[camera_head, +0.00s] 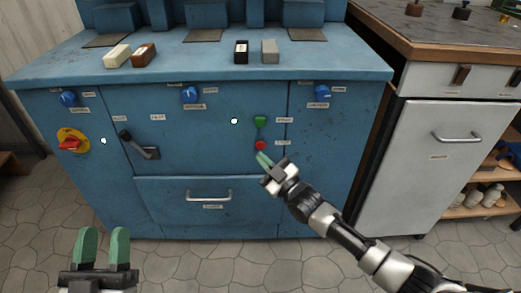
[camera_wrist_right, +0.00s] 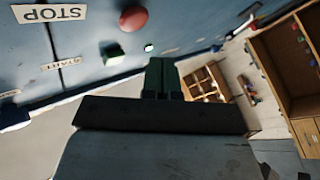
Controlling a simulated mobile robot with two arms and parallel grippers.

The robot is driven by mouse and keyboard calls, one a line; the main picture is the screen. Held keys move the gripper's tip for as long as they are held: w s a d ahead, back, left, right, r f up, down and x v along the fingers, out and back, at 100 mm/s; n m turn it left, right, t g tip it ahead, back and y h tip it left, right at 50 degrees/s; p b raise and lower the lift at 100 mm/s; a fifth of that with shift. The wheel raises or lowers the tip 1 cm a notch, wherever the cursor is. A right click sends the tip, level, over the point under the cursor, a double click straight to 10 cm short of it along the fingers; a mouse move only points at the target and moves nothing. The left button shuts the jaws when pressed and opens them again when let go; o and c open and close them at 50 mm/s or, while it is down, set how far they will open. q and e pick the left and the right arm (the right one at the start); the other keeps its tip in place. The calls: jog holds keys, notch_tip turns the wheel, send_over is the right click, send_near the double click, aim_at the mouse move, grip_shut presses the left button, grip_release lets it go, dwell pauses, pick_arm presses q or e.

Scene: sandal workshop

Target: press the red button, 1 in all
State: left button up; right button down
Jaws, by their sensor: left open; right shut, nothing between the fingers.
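The red button (camera_head: 260,145) is on the front of the blue machine cabinet (camera_head: 190,210), below a green button (camera_head: 260,121). The red button also shows as a round red knob at the top of the right wrist view (camera_wrist_right: 133,18), with an upside-down STOP label (camera_wrist_right: 50,13) to its left. My right gripper (camera_head: 263,160) is shut and empty, its green fingertips just below the red button. In the right wrist view its fingers (camera_wrist_right: 161,76) appear apart from the button. My left gripper (camera_head: 104,236) is open and empty at the lower left, away from the cabinet.
A black lever handle (camera_head: 140,145), a red rotary switch on yellow (camera_head: 70,144) and blue knobs (camera_head: 190,95) stick out of the cabinet front. A drawer handle (camera_head: 209,196) is below. A white cabinet with a wooden top (camera_head: 440,38) stands at right.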

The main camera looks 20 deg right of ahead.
aim_at(260, 145)
pick_arm(q)
jog(key=shift+s+a+r+t+h+b, duration=0.1)
jog(key=shift+s+r+t+h+b, duration=0.5)
jog(key=shift+s+r+t, duration=1.05)
pick_arm(e)
jog(key=shift+w+d, duration=0.15)
jog(key=shift+w, duration=0.4)
jog(key=shift+w+d, duration=0.15)
jog(key=shift+w, duration=0.35)
pick_arm(q)
jog(key=shift+w+f, duration=0.15)
jog(key=shift+w, duration=0.05)
jog(key=shift+t, duration=0.25)
pick_arm(e)
jog(key=shift+w, duration=0.15)
